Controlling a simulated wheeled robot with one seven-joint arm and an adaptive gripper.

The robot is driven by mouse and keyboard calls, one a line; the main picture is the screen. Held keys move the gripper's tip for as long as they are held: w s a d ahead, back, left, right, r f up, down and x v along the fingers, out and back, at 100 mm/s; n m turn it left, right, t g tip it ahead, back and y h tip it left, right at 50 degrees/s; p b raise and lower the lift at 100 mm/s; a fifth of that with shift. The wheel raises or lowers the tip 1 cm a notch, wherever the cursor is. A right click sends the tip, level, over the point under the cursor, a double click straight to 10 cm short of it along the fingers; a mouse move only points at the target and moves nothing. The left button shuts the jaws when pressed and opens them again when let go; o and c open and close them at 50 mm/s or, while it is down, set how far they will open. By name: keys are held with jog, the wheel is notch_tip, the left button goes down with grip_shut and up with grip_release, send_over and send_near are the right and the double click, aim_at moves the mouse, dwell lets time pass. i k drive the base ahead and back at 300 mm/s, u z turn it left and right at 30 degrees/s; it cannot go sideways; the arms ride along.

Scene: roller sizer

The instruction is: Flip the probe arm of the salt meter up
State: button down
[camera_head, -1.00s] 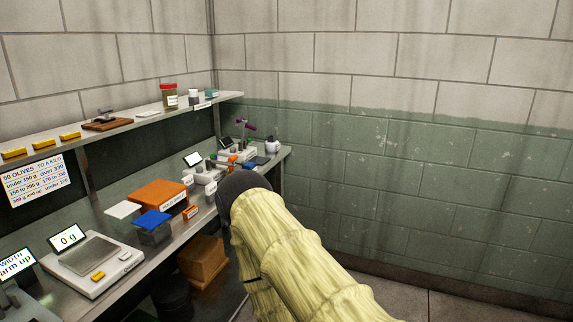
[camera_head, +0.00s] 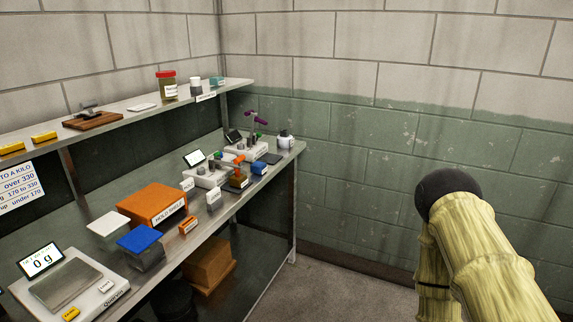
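Two small bench meters stand at the far end of the workbench. The nearer white one (camera_head: 205,176) has a tilted screen (camera_head: 194,158) and an orange arm-like part (camera_head: 231,158) beside it. The farther white one (camera_head: 245,150) has a dark screen (camera_head: 234,136) and a raised purple part (camera_head: 256,117). Their labels are too small to read, so I cannot tell which is the salt meter or how its probe arm stands. My arm, in a pale yellow ribbed sleeve with a dark rounded joint, is at the lower right, apart from the bench. My gripper is not in view.
On the bench stand a scale (camera_head: 72,287) reading 0 g, an orange box (camera_head: 152,204), a blue-topped box (camera_head: 140,240), small labelled blocks and a white jug (camera_head: 285,142). An upper shelf (camera_head: 140,102) overhangs its back. The floor right of the bench is clear.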

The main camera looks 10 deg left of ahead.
aim_at(238, 166)
jog(key=u, duration=0.1)
jog(key=i, duration=0.95)
jog(key=u, duration=0.45)
